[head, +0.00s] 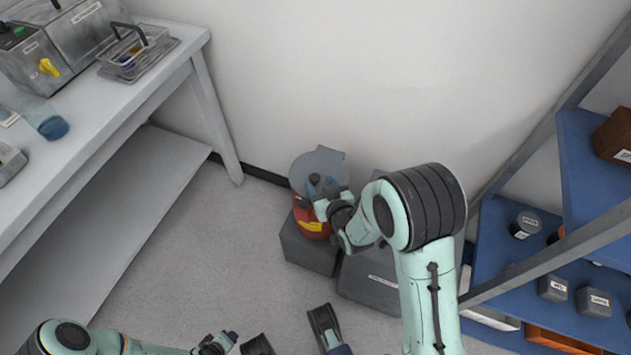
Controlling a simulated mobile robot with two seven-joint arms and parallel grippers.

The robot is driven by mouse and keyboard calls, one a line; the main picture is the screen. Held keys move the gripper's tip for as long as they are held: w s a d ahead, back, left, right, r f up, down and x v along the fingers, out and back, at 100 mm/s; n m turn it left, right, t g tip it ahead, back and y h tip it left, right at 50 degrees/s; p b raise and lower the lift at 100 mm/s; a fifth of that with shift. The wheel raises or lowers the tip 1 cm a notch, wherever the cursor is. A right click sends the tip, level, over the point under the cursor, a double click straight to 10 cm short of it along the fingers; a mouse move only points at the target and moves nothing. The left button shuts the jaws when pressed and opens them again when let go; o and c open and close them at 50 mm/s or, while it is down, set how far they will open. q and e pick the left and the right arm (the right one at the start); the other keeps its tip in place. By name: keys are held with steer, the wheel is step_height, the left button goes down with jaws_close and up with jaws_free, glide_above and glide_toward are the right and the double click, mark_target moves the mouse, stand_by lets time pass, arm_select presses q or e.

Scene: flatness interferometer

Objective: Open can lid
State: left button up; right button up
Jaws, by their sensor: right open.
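The red can (312,222) with a yellow label stands on a grey block by the wall. Its round grey lid (309,162) shows above and behind the red body and looks tilted up. My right gripper (326,187) is open at the top of the can, in front of the lid. The gripper and wrist hide part of the can's rim, so I cannot tell whether the fingers touch the lid. My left gripper (291,337) is low in the picture, its dark fingers spread apart and empty, partly cut off by the bottom edge.
A white bench (110,130) with instruments and a tray stands at the left. A grey box (370,282) sits right of the can, partly behind my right arm. A blue shelf rack (492,240) with small labelled containers stands at the right. The floor (220,260) between is clear.

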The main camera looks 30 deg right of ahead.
mark_target(314, 176)
steer(key=shift+b+x, duration=0.3)
steer(key=shift+x, duration=1.45)
jaws_close()
steer(key=shift+r, duration=0.15)
